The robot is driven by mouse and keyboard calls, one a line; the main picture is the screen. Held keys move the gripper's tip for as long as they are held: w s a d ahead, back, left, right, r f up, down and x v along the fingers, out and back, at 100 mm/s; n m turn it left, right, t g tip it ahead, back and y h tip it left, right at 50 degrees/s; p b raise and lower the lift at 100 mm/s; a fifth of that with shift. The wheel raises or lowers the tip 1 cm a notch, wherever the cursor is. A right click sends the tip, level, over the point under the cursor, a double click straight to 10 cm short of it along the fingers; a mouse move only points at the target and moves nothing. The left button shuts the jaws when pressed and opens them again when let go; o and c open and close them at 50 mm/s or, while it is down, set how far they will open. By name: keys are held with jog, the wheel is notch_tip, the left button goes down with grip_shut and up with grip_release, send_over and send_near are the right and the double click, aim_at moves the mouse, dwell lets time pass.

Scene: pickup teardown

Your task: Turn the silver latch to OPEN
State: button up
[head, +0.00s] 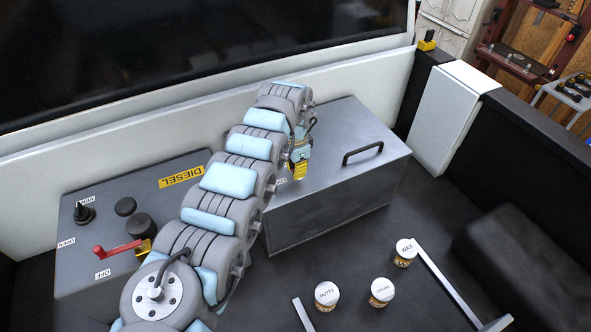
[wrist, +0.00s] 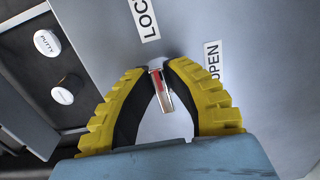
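In the wrist view, the small silver latch (wrist: 164,98) with a red strip sits on a grey face between the LOCK label (wrist: 145,18) and the OPEN label (wrist: 212,60). It points down toward the palm, in line with neither label. My gripper (wrist: 162,66) has its yellow and black fingers drawn in at the tips, one on each side of the latch, and appears shut on it. In the head view my gripper (head: 299,170) is at the grey toolbox (head: 330,205), near its left end. The latch is hidden there by the gripper and arm.
A black handle (head: 362,153) is on the toolbox lid. A diesel tank (head: 100,240) with a red lever (head: 115,248) stands left, under my arm. PUTTY (head: 326,296), grease (head: 382,292) and WAX (head: 404,252) jars stand on the bed floor.

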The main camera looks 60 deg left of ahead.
grip_shut()
jog(key=shift+f+m, duration=0.1)
jog(key=shift+m, duration=0.2)
jog(key=m+b, duration=0.2)
jog(key=m, duration=0.1)
jog(key=shift+a+f, duration=0.1)
jog(key=shift+a, duration=0.1)
jog(key=m+b, duration=0.1)
jog(key=m, duration=0.2)
jog(key=m+b, duration=0.2)
jog(key=m, duration=0.1)
jog(key=shift+w+a, duration=0.2)
jog(key=m+b, duration=0.3)
jog(key=m, duration=0.1)
jog(key=shift+w+b, duration=0.15)
jog(key=shift+b, duration=0.2)
jog(key=shift+w+a+m+b, duration=0.15)
jog(key=shift+m+b, duration=0.85)
jog(key=shift+m, duration=1.1)
